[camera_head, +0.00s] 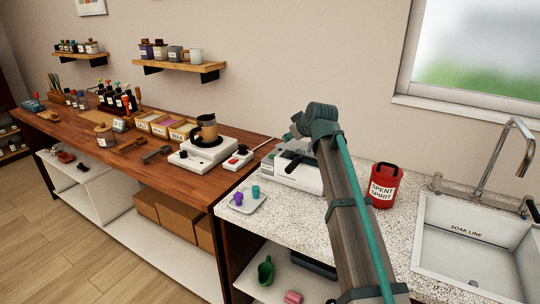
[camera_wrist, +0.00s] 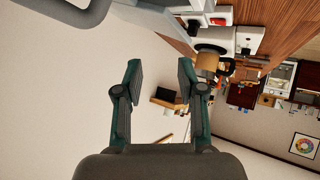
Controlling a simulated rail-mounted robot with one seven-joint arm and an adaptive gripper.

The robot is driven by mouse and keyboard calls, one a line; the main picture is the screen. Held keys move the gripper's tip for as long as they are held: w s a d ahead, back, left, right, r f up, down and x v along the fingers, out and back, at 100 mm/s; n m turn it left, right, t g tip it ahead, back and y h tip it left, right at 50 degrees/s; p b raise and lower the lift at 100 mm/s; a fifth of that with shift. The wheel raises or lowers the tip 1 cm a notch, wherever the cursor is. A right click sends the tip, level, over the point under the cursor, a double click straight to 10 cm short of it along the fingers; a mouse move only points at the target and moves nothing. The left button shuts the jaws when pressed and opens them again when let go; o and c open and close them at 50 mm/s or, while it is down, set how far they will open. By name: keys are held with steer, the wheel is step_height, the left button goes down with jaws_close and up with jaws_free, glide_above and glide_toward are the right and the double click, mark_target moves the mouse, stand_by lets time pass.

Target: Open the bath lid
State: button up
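The bath (camera_head: 293,178) appears to be the low white and grey box on the speckled counter, left of my arm. A dark bar-like part (camera_head: 294,161) shows on its top; I cannot tell whether it is a lid handle. The lid looks down, but my arm hides the right part of the box. In the wrist view, my gripper (camera_wrist: 159,68) is open, with nothing between its fingers. In the head view, my wrist is above and behind the box, and the fingers cannot be made out. A pale grey shape at the top of the wrist view is unclear.
A red "SPENT SPIRIT" can (camera_head: 384,187) stands right of my arm, before the sink (camera_head: 470,235) and its tap. A small tray (camera_head: 246,207) with purple and teal cups lies left of the bath. A hotplate (camera_head: 201,154) with a jug stands on the wooden bench.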

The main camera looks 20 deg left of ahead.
steer(key=s+a+f+b, duration=0.2)
steer(key=s+a+f, duration=0.2)
steer(key=a+f, duration=0.1)
steer(key=shift+s+a+n+y, duration=0.3)
steer(key=shift+a+n, duration=0.1)
steer(key=shift+a, duration=0.35)
steer(key=w+d+r+g+h+p, duration=0.1)
steer(key=w+d+r+g+p, duration=0.15)
steer(key=d+r+p, duration=0.35)
steer(key=w+d+r+n+g+p, duration=0.1)
steer(key=w+d+r+p, duration=0.25)
steer(key=d, duration=0.35)
steer(key=w+d+r+g+h+p, duration=0.1)
steer(key=w+d+r+g+p, duration=0.2)
steer(key=d+r, duration=0.35)
steer(key=a+f+p, duration=0.1)
steer(key=f, duration=0.3)
steer(key=s+a+f+n+g+p, duration=0.1)
steer(key=f, duration=0.3)
steer(key=s+a+f+n+p, duration=0.1)
steer(key=a+f, duration=0.1)
steer(key=f, duration=0.2)
steer(key=shift+s+g, duration=0.2)
steer(key=shift+g, duration=0.15)
jaws_close()
